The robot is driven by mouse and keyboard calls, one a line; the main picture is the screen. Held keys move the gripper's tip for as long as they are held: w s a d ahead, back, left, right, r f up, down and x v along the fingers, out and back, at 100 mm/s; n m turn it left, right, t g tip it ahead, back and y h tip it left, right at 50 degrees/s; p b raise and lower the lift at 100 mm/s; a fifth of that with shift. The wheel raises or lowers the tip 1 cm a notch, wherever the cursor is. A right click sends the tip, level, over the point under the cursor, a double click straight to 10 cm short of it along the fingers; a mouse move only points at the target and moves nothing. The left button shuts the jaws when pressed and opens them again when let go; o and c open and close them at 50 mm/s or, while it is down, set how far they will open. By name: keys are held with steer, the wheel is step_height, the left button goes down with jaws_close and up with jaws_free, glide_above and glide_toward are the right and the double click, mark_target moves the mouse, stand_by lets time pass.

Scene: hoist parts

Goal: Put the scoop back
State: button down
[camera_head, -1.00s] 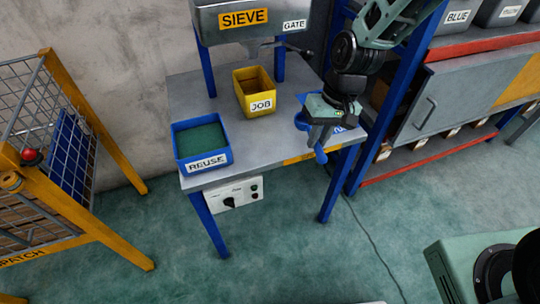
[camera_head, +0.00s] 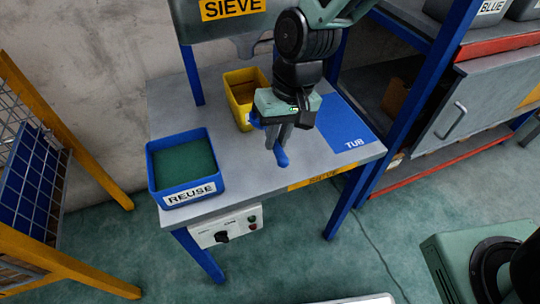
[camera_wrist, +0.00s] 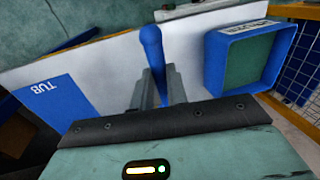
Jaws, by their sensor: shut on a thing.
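The blue scoop (camera_head: 282,158) is in my gripper (camera_head: 280,140), which is shut on it. Its blue handle end points down between the fingers, and a bit of blue shows at the gripper's left side. In the wrist view the handle (camera_wrist: 151,40) sticks out between the fingers of my gripper (camera_wrist: 158,90). The rest of the scoop is hidden by the gripper. The gripper is above the grey table (camera_head: 235,183), left of the blue TUB patch (camera_head: 345,118), which is bare. The patch also shows in the wrist view (camera_wrist: 58,100).
The blue REUSE bin (camera_head: 190,194) with green contents stands at the table's left front. The yellow JOB box (camera_head: 238,80) stands behind my gripper, partly hidden. The SIEVE housing (camera_head: 190,20) is above the back. A shelf (camera_head: 490,90) is at right, a yellow-framed cage (camera_head: 60,90) at left.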

steer(key=x, duration=0.3)
steer(key=d+x, duration=0.1)
steer(key=x, duration=0.2)
steer(key=b+x, duration=0.1)
steer(key=x, duration=0.2)
steer(key=shift+w+d+f, duration=0.3)
steer(key=shift+w+f, duration=0.05)
steer(key=shift+f, duration=0.15)
steer(key=shift+f, duration=0.15)
steer(key=c, duration=1.4)
jaws_free()
steer(key=s+p+v, duration=0.1)
steer(key=v, duration=1.1)
steer(key=s+d+r+n, duration=0.1)
steer(key=s+d+r, duration=0.1)
steer(key=s, duration=0.3)
steer(key=s+d+r+n+h, duration=0.1)
steer(key=s+d+r, duration=0.1)
steer(key=s, duration=0.3)
steer(key=s+d+r+n, duration=0.2)
steer(key=s+r, duration=0.1)
steer(key=s, duration=0.2)
steer(key=shift+s+d+r+t+h, duration=0.25)
steer(key=shift+d+r+t+h, duration=0.05)
steer(key=shift+d+r+t, duration=0.1)
